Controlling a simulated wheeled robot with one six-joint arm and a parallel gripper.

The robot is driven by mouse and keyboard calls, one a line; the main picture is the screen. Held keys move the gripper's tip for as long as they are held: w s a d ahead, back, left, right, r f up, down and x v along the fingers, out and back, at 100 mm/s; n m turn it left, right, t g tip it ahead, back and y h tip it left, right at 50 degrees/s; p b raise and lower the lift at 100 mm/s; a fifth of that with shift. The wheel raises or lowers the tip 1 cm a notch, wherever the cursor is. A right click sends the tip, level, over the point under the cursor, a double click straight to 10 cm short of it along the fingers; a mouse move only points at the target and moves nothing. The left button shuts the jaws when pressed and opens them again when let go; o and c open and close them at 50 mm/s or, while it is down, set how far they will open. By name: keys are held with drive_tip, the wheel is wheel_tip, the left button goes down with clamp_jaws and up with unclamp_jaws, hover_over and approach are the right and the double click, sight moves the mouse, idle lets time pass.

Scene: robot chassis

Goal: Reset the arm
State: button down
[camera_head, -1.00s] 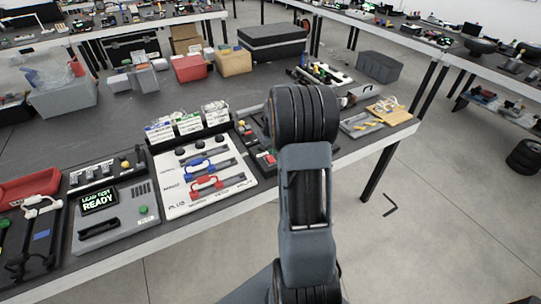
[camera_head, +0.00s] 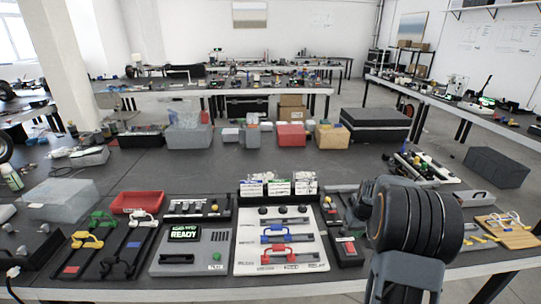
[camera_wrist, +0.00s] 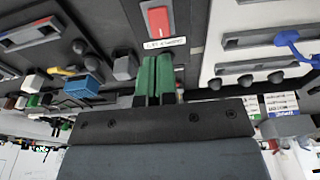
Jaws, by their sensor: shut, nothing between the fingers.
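My arm (camera_head: 415,225) rises at the right of the front table in the head view and hides part of the table's right side. My gripper does not show in the head view. In the wrist view my gripper (camera_wrist: 156,62) shows as two green fingers side by side, closed together with nothing between them. The fingers point toward a dark panel with a red rocker switch (camera_wrist: 159,19), which they do not appear to hold.
A white board (camera_head: 281,262) with blue and red handles lies left of my arm, beside a grey tester (camera_head: 190,250) reading READY. A red tray (camera_head: 137,202), bins and boxes stand on the table. Its middle is clear.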

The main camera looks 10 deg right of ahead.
drive_tip(key=s+a+r+t, duration=0.1)
drive_tip(key=s+a+r, duration=0.4)
drive_tip(key=s+a, duration=0.3)
drive_tip(key=s+a+r+n+t, duration=0.1)
drive_tip(key=s+a+r, duration=0.5)
drive_tip(key=a, duration=0.9)
drive_tip(key=s, duration=0.3)
drive_tip(key=shift+s+n, duration=0.3)
